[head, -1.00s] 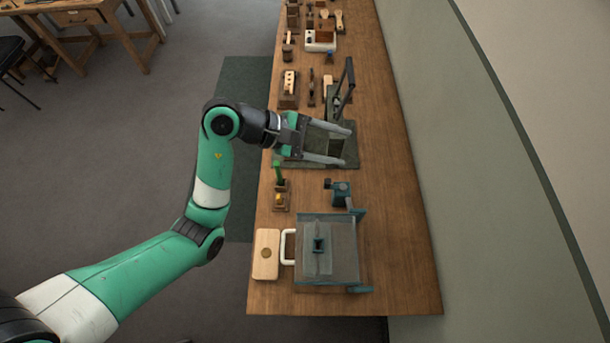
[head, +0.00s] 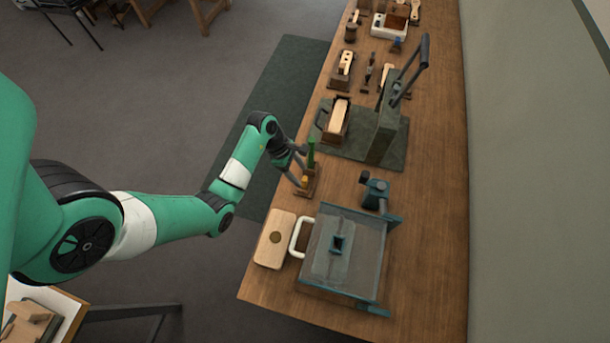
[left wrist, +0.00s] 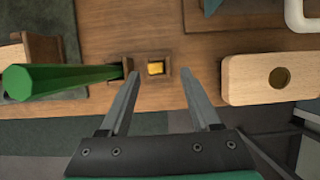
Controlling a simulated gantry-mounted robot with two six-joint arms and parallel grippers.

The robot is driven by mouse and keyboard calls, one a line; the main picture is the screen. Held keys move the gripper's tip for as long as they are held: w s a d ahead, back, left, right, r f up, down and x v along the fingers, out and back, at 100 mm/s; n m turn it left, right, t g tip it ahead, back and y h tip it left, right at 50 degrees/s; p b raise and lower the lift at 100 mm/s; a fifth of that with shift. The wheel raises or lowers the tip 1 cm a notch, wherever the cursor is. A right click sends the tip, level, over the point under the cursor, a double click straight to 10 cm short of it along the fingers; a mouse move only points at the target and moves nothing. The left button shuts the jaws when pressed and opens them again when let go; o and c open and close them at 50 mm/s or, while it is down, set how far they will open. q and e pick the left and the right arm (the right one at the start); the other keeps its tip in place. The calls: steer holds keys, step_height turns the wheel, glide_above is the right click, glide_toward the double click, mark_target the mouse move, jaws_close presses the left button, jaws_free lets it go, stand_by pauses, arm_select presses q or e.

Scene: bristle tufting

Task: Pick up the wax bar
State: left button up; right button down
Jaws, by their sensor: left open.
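The wax bar is a small yellow block (head: 304,181) in a square slot of a small wooden holder (head: 313,189) near the bench's left edge. In the left wrist view, the yellow wax bar (left wrist: 156,67) shows between and just beyond my fingertips. My left gripper (head: 299,167) is over the holder, and its two fingers (left wrist: 162,73) are spread apart with nothing between them. I cannot tell how high the fingertips are above the wax bar. My right gripper is out of view.
A green-handled tool (head: 311,155) stands in the same holder, close beside my fingers; its handle (left wrist: 60,80) is left of them in the wrist view. A pale wooden block with a round inset (head: 275,239) lies nearby. A lever press (head: 388,120) stands beyond.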

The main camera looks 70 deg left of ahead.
mark_target(304, 178)
arm_select(q)
steer(key=x, duration=0.2)
steer(key=b+x, duration=0.1)
steer(key=x, duration=0.1)
steer(key=b+x, duration=0.1)
steer(key=x, duration=0.1)
steer(key=shift+a+f, duration=0.1)
steer(key=shift+a, duration=0.3)
jaws_close()
